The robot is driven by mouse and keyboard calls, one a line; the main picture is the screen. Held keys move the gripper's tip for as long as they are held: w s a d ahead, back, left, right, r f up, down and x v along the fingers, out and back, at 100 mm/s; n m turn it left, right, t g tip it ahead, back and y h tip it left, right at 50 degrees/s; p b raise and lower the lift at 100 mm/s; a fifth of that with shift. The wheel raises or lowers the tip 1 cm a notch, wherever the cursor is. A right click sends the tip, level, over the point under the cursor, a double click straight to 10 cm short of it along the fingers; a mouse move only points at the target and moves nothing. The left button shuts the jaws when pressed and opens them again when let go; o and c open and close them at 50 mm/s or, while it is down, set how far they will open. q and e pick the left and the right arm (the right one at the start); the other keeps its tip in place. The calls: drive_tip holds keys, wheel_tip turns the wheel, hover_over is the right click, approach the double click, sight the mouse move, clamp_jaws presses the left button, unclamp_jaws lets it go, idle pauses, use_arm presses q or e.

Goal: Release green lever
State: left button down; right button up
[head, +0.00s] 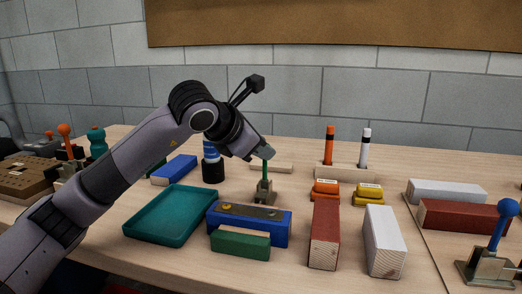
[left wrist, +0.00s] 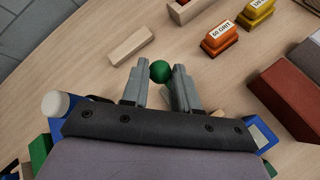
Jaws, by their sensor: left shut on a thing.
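The green lever (head: 264,174) stands upright on a small metal clamp base (head: 265,197) behind the blue batten block. My left gripper (head: 264,153) comes down over its top from the left and is shut on it. In the left wrist view the lever's round green knob (left wrist: 160,71) sits between the two fingers of my left gripper (left wrist: 159,82). The knob is mostly hidden by the fingers in the head view. My right gripper is not in view.
A teal tray (head: 132,230), a blue block (head: 222,224) and a green block (head: 240,244) lie in front. Red (head: 324,235) and white (head: 383,242) battens lie to the right. A blue-knobbed lever (head: 502,218) stands at the far right. Orange and yellow sanding blocks (head: 325,189) sit nearby.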

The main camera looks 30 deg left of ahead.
use_arm(q)
drive_tip(key=shift+s+d+f, duration=0.1)
drive_tip(key=shift+s+f, duration=0.1)
drive_tip(key=shift+f, duration=0.45)
drive_tip(key=c, duration=0.9)
unclamp_jaws()
drive_tip(key=shift+o, duration=0.2)
drive_tip(key=shift+r, duration=0.2)
drive_tip(key=shift+r, duration=0.1)
drive_tip(key=v, duration=0.7)
